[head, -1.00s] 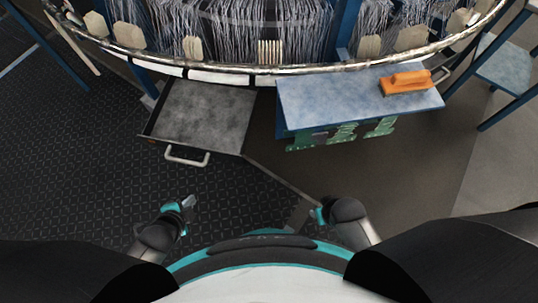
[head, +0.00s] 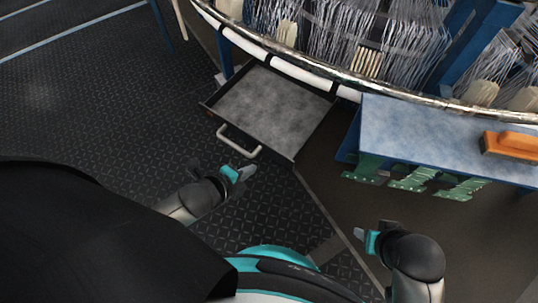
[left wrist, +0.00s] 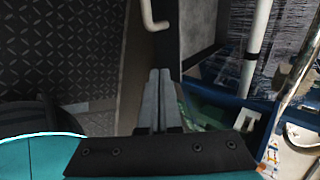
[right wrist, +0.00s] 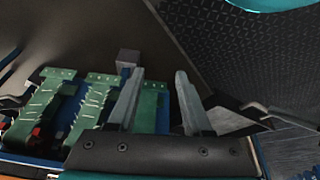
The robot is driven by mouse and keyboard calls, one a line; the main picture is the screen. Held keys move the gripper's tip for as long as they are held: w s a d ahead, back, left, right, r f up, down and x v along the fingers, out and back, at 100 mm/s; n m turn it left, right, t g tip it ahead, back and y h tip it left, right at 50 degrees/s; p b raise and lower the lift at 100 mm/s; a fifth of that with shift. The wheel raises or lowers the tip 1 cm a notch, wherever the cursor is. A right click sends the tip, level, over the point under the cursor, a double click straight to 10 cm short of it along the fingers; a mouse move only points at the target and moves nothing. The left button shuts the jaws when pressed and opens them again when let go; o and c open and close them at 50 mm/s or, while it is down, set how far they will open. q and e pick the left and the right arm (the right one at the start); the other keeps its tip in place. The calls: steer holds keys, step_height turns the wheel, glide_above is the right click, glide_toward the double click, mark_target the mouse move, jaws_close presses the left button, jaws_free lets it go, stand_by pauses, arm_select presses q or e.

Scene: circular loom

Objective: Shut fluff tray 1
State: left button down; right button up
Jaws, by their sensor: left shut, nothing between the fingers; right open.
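The fluff tray (head: 270,105) is a shallow, dark-rimmed tray with a grey, dusty bottom, pulled out from under the loom ring in the head view. Its pale bar handle (head: 238,142) is on the near side. The handle also shows at the top of the left wrist view (left wrist: 152,15). My left gripper (head: 246,172) is shut and empty, just in front of the handle and apart from it. Its closed fingers show in the left wrist view (left wrist: 160,100). My right gripper (head: 362,234) is open and empty, lower right of the tray. Its parted fingers show in the right wrist view (right wrist: 160,100).
A blue-framed bench (head: 425,135) stands right of the tray, with an orange-handled tool (head: 512,145) on top and green brackets (head: 410,178) hanging below its front. The loom's metal ring (head: 330,72) curves above the tray. The patterned dark floor (head: 90,100) left of the tray is clear.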

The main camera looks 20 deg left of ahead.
mark_target(275, 151)
arm_select(q)
steer(key=shift+w+d+f+b, duration=0.4)
steer(key=shift+w+f+b, duration=0.55)
steer(key=shift+w, duration=0.5)
steer(key=shift+w+d+f+b, duration=0.45)
steer(key=shift+w+f+b, duration=0.15)
steer(key=shift+w+b, duration=0.75)
steer(key=shift+w+d+f+b, duration=0.4)
steer(key=shift+w+f+b, duration=0.45)
steer(key=shift+w, duration=0.75)
arm_select(e)
steer(key=w+a+r+t+y, duration=0.4)
steer(key=w+a+r+t, duration=0.1)
steer(key=a+t, duration=0.2)
steer(key=shift+w+a+r+n+t, duration=0.15)
steer(key=shift+w+a+n+t, duration=0.2)
steer(key=shift+a, duration=0.3)
arm_select(q)
steer(key=shift+r, duration=0.1)
